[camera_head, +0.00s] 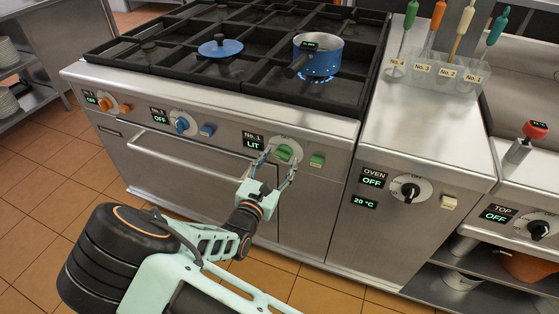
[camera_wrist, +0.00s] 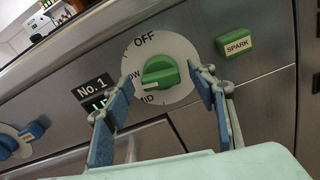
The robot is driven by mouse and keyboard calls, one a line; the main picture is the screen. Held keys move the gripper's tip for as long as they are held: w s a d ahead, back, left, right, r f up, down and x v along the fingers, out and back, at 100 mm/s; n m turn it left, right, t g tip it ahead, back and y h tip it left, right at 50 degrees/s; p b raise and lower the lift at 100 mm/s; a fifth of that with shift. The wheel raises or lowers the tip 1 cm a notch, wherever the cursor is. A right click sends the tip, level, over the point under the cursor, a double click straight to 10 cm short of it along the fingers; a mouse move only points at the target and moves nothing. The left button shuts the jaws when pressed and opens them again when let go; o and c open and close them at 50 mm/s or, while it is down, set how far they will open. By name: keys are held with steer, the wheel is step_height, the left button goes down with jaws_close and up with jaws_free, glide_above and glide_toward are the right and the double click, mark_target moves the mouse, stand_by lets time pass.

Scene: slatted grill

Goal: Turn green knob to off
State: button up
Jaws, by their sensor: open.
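The green knob (camera_head: 284,153) is on the stove's front panel, beside a small display reading No. 1 LIT (camera_head: 253,140). In the wrist view the green knob (camera_wrist: 160,73) sits on a white dial with OFF at the top and MID at the lower left; another label at the left is partly hidden. The white mark on the knob points toward the left side of the dial, away from OFF. My gripper (camera_head: 276,167) is open in front of the knob. In the wrist view its blue-padded fingers (camera_wrist: 160,97) stand to either side of the knob, apart from it.
A blue pot (camera_head: 319,60) stands over a lit blue flame. A green SPARK button (camera_wrist: 237,43) is right of the dial, close to my right finger. A blue knob (camera_head: 181,125) and an orange knob (camera_head: 106,104) are further left. An oven handle (camera_head: 190,158) runs below the panel.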

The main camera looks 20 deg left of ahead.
steer(key=shift+w, duration=0.2)
steer(key=shift+c, duration=0.2)
steer(key=c, duration=1.1)
